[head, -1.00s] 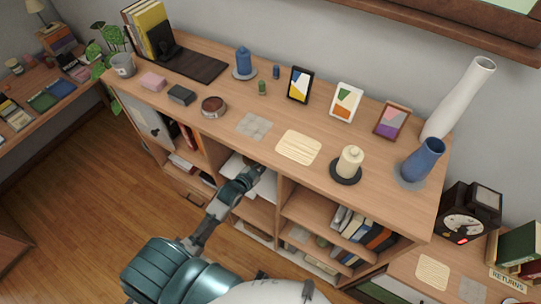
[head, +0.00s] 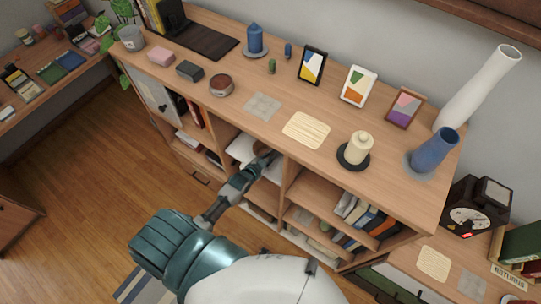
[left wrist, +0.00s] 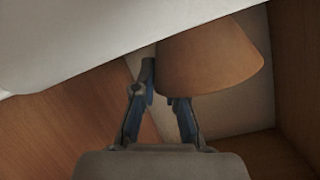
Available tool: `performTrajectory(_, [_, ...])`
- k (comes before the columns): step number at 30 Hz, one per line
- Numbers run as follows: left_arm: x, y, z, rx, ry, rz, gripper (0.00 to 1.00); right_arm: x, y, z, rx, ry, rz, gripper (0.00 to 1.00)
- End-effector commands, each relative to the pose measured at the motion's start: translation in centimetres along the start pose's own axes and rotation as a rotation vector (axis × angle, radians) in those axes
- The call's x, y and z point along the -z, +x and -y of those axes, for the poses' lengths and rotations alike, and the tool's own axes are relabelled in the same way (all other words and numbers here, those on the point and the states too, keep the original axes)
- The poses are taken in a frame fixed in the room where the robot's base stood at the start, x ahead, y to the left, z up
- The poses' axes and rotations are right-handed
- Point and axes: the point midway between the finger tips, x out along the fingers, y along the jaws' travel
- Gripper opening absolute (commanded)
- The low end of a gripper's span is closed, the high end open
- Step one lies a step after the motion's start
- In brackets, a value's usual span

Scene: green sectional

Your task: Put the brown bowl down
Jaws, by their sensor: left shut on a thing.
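The brown bowl (left wrist: 212,58) shows large in the left wrist view, tilted. My left gripper (left wrist: 165,88) is shut on its edge, with one finger in front of the wall and the other partly hidden behind it. In the head view my left gripper (head: 259,164) reaches into an open cubby of the wooden shelf unit, below its top. Only a small part of the bowl (head: 265,154) shows there, at the fingertips. I cannot tell whether the bowl touches the cubby floor. My right gripper is not in view.
A white object (head: 241,149) lies in the cubby beside the bowl; a white surface (left wrist: 80,35) fills the upper left of the wrist view. The shelf top (head: 225,105) above holds candles, frames and vases. An upright divider (head: 287,178) stands right of the cubby.

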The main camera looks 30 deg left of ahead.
Motion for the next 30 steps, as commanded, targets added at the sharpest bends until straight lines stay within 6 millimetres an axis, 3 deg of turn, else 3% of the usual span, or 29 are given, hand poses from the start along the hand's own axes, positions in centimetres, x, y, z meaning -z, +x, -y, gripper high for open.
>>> performTrajectory(4, [-0.2,0.1,-0.1,0.000,0.000,0.000,0.00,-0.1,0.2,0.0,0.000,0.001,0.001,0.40])
performTrajectory(6, [-0.2,0.1,-0.1,-0.001,0.000,0.001,0.24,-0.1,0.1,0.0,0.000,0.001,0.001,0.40])
performTrajectory(8, [-0.2,0.1,-0.1,-0.001,0.000,0.001,0.36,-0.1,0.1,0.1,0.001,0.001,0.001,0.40])
performTrajectory(20, [0.1,-0.7,0.0,-0.001,0.000,0.000,0.36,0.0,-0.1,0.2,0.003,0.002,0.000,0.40])
performTrajectory(30, [-0.1,-7.9,0.0,-0.002,0.001,0.003,0.36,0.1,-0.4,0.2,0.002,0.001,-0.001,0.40])
